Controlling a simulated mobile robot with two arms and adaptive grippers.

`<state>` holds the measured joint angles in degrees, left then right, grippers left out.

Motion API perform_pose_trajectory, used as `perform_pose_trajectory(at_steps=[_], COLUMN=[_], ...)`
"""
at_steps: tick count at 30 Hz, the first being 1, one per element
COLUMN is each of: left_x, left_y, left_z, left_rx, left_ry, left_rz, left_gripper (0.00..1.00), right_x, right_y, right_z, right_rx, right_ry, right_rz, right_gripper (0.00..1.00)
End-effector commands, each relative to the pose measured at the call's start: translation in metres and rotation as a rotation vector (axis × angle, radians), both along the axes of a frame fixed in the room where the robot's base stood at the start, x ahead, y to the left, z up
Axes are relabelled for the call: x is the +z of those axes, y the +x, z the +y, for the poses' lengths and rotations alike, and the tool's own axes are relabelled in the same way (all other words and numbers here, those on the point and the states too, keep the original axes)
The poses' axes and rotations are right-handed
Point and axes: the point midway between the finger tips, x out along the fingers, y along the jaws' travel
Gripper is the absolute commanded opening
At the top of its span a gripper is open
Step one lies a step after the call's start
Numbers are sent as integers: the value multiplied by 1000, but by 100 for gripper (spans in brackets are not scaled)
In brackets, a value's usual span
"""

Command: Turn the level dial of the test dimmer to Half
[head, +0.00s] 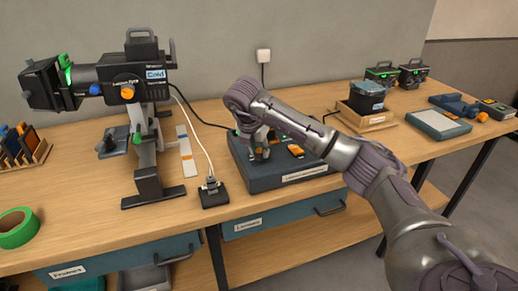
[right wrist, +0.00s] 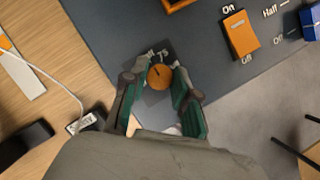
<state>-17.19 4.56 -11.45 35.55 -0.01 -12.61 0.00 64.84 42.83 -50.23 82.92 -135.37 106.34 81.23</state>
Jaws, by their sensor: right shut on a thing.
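The dark dimmer box (head: 300,181) sits on the bench right of the spotlight, its front label too small to read. My right gripper (head: 258,150) reaches down onto its top. In the right wrist view, my right gripper (right wrist: 159,90) is shut on a round orange dial (right wrist: 159,77), one finger on each side. A "75" mark shows just above the dial; the mark to its left is partly unreadable and others are hidden by the fingers. "Half" and "Off" marks show beside a blue control (right wrist: 312,20) at the upper right. My left gripper is not in view.
An orange switch (right wrist: 240,36) marked "On" and "Off" is right of the dial. A small black connector block (head: 212,192) with a white cable stands left of the box. The spotlight (head: 125,80) is further left, a wooden tray (head: 366,122) to the right.

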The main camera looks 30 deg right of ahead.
Motion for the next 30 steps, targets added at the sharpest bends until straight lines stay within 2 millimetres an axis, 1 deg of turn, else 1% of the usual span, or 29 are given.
perform_pose_trajectory(at_steps=[12, 13, 17, 26, 30], left_x=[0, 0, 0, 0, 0], left_y=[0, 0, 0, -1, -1], left_z=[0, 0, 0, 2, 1], left_rx=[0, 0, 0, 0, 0], left_ry=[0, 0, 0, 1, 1], left_rz=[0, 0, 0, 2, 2], left_gripper=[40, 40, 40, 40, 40], right_x=[2, 2, 1, 1, 11], right_y=[1, 1, 1, 0, -1], right_z=[0, 0, 0, 0, 4], right_rx=[-6, -6, -5, -5, -3], right_ry=[0, 1, 0, 0, 0], right_rz=[-4, -5, -4, -1, -4], right_gripper=[0, 32, 53, 53, 53])
